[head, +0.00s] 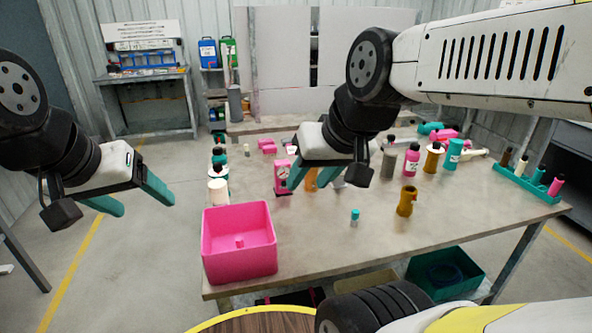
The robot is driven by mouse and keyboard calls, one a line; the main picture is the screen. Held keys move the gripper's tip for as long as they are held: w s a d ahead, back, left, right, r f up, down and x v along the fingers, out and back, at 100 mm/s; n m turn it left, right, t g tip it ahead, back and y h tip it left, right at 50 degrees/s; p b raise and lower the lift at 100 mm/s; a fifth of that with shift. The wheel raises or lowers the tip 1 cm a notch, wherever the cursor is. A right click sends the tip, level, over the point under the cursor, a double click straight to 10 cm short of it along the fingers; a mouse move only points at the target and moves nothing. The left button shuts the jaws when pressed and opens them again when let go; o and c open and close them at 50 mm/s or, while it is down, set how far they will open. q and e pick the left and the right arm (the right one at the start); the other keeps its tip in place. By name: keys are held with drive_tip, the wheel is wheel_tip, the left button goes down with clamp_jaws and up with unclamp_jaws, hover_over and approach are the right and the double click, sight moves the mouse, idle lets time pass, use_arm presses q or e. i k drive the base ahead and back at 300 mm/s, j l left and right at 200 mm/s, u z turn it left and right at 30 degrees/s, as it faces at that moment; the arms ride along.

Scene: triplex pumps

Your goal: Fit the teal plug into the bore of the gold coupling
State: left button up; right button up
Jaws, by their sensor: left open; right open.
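The small teal plug (355,215) stands on the table near its front middle, apart from other things. The gold coupling (407,201) stands upright on the table to the right of the plug, a short gap away. The bore inside it is too small to make out clearly. My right gripper (314,180) is open with teal fingers, up and to the left of the plug; nothing shows held in it. My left gripper (145,200) is open and empty, off the left side of the table over the floor.
A pink bin (239,243) with a small pink piece inside stands at the table's front left corner. Several bottles, including a pink one (411,160), stand behind the coupling. A teal rack (528,184) is at the right edge. The front middle of the table (330,250) is clear.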

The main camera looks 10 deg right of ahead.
sight(405, 208)
drive_tip(key=z, duration=1.5)
drive_tip(key=i, duration=0.05)
